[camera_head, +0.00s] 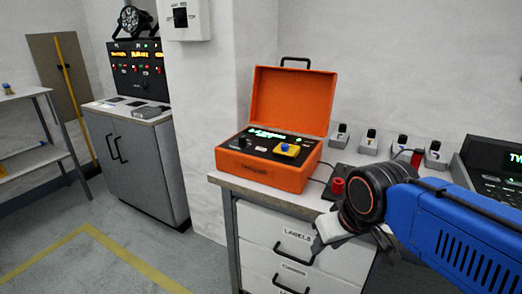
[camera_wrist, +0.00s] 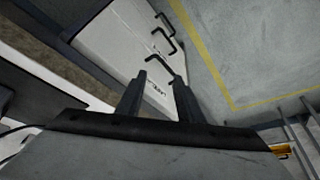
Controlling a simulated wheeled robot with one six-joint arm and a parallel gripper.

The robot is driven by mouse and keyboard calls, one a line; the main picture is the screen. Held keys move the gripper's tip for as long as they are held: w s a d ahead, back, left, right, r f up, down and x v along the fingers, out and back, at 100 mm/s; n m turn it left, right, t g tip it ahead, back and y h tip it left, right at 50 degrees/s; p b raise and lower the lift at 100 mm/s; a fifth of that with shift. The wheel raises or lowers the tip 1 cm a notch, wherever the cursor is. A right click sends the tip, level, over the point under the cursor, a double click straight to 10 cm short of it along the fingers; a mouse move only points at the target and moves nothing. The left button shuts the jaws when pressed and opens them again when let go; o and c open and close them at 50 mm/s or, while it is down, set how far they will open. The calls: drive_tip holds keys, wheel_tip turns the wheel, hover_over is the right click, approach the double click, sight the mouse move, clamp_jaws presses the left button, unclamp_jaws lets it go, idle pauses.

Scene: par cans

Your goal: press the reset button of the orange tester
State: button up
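The orange tester (camera_head: 262,172) is an open case on the bench in the head view, its lid (camera_head: 290,100) standing up at the back. Its black panel has a lit green display (camera_head: 266,133), a dark knob (camera_head: 242,143) and a blue button (camera_head: 285,148) on a yellow plate; the small labels are too blurred to read. My gripper (camera_wrist: 159,76) shows two dark fingers standing apart with nothing between them in the wrist view. In the head view it is to the right of the tester and lower, near the bench front, partly hidden by my wrist. The tester is not visible in the wrist view.
Drawers (camera_head: 300,240) with black handles are below the bench top. A red knob (camera_head: 338,186) on a dark base is right of the tester. Several small grey boxes (camera_head: 370,143) line the wall, and a console (camera_head: 500,165) stands far right. The floor left of the bench is clear.

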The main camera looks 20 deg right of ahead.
clamp_jaws()
idle(1.5)
